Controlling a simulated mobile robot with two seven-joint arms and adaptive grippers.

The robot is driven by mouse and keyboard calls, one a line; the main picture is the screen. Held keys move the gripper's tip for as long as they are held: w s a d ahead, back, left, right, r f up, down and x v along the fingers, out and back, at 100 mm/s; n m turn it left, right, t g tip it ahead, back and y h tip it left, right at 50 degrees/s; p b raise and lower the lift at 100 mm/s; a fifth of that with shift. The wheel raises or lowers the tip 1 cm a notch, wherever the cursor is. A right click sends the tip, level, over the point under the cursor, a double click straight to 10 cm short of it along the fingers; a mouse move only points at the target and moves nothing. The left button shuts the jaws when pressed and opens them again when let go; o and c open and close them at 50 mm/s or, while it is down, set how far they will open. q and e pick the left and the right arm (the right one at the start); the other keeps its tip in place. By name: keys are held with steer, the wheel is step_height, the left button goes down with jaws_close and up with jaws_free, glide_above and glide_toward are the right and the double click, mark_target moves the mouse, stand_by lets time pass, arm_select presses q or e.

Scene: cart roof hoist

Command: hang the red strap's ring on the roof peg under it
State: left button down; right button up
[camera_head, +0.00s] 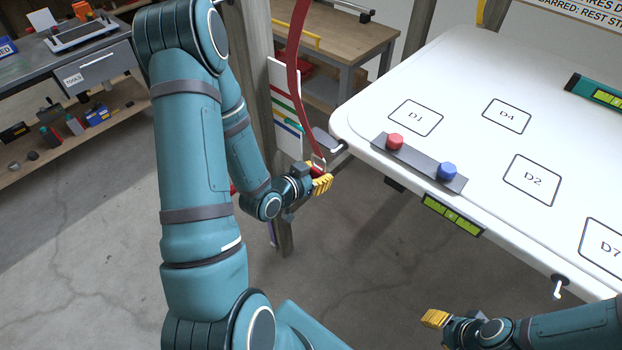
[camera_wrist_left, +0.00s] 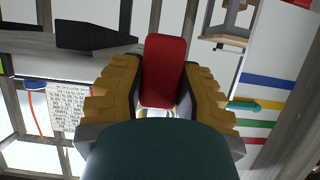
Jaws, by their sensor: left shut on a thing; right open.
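The red strap (camera_head: 296,70) hangs from above down to my left gripper (camera_head: 321,181) beside the near left corner of the white roof (camera_head: 450,100). The left gripper is shut on the strap's red end (camera_wrist_left: 164,65), which shows between its yellow fingers in the left wrist view. A small metal ring (camera_head: 318,160) shows at the gripper, partly hidden by it. A dark roof peg (camera_head: 338,148) with a pale tip juts from the roof's left corner, just right of and above the gripper; ring and peg look apart. My right gripper (camera_head: 435,319) is open and empty below the roof's front edge.
The roof carries a dark bar (camera_head: 419,164) with a red and a blue knob and a green level (camera_head: 453,215) on its front edge. Another peg (camera_head: 559,285) juts out further right. A grey post (camera_head: 252,60) and striped board (camera_head: 286,105) stand behind the left gripper.

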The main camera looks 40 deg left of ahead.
arm_select(q)
steer(key=r+b+x, duration=0.1)
steer(key=b+x, duration=0.3)
steer(key=x, duration=0.3)
steer(key=shift+w, duration=0.7)
stand_by(0.4)
steer(key=c, duration=0.7)
jaws_free()
steer(key=shift+o, duration=0.2)
